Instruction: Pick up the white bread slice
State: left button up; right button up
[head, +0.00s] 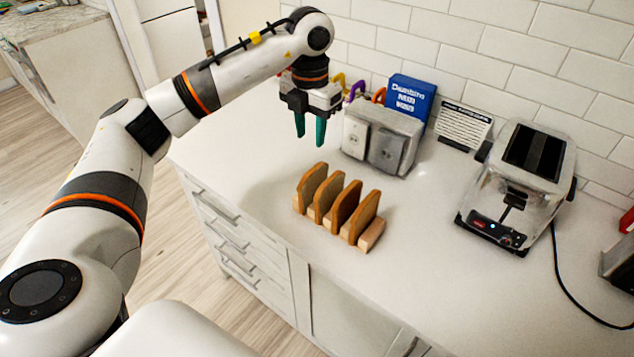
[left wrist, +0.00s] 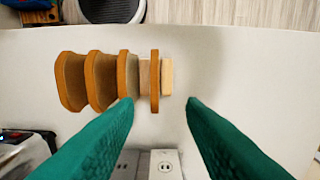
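Several brown-crusted bread slices (head: 345,203) stand upright in a row in a light wooden rack (head: 372,236) on the white counter. They also show in the left wrist view (left wrist: 100,82), with the rack's end block (left wrist: 167,77) beside the endmost slice. The crusts look alike and I cannot tell which slice is the white one. My left gripper (head: 310,138) points down above the counter, behind the rack's left end in the head view. My right gripper is not in view.
A silver toaster (head: 520,180) with a cord stands to the right. Behind the rack are a grey outlet box (head: 382,140), a blue box (head: 410,100) and a white sign card (head: 463,125) near the tiled wall. The counter in front of the toaster is clear.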

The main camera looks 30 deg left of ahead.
pick_arm(q)
jog(key=p, duration=0.1)
send_over(314, 168)
jog(key=f, duration=0.5)
jog(key=shift+s+a, duration=0.1)
jog(key=shift+a, duration=0.2)
jog(key=shift+d+f+p, duration=0.15)
jog(key=shift+f+p, duration=0.5)
jog(key=f+p, duration=0.1)
jog(key=f, duration=0.2)
jog(key=shift+d+f+p, duration=0.2)
jog(key=shift+f+p, duration=0.1)
jog(key=shift+p, duration=0.05)
jog(key=shift+f, duration=0.4)
grip_shut()
